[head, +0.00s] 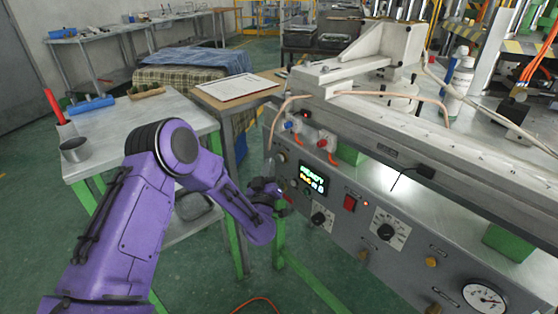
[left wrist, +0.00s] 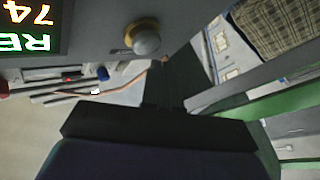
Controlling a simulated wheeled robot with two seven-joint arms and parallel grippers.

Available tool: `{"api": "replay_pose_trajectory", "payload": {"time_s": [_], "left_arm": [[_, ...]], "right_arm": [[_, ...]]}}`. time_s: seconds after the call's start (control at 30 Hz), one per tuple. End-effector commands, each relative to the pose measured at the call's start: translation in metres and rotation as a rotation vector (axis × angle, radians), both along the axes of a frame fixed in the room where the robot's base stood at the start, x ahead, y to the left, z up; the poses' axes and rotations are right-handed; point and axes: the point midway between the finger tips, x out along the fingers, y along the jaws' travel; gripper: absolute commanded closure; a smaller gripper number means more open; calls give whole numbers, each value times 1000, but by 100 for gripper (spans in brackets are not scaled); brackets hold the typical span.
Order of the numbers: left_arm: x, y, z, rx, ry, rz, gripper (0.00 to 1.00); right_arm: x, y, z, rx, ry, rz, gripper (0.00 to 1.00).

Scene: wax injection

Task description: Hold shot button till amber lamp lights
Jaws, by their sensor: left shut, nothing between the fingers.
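The grey control panel (head: 330,215) faces my left arm. A round, pale brass-coloured button (left wrist: 146,38) shows in the left wrist view beside the green-lettered display (left wrist: 28,28); the display also shows in the head view (head: 313,177). I cannot read a label that confirms it as the shot button. My left gripper (head: 278,191) is shut and empty, close to the panel's left end. In the left wrist view its dark fingers (left wrist: 172,85) appear apart from the button.
Dials (head: 389,231), yellow knobs (head: 432,262) and a gauge (head: 485,298) line the panel. Blue and red hose fittings (head: 292,126) sit above the display. A side table (head: 110,130) and a clipboard (head: 235,88) stand to the left. The green floor is partly open.

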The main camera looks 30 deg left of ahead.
Motion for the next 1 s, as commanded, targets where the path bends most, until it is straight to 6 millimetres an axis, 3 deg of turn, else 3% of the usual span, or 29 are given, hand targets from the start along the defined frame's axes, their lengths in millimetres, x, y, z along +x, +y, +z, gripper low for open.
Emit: {"api": "replay_pose_trajectory", "payload": {"time_s": [1.0], "left_arm": [[11,-4,0,0,0,0,100]], "right_arm": [[0,0,-5,0,0,0,57]]}}
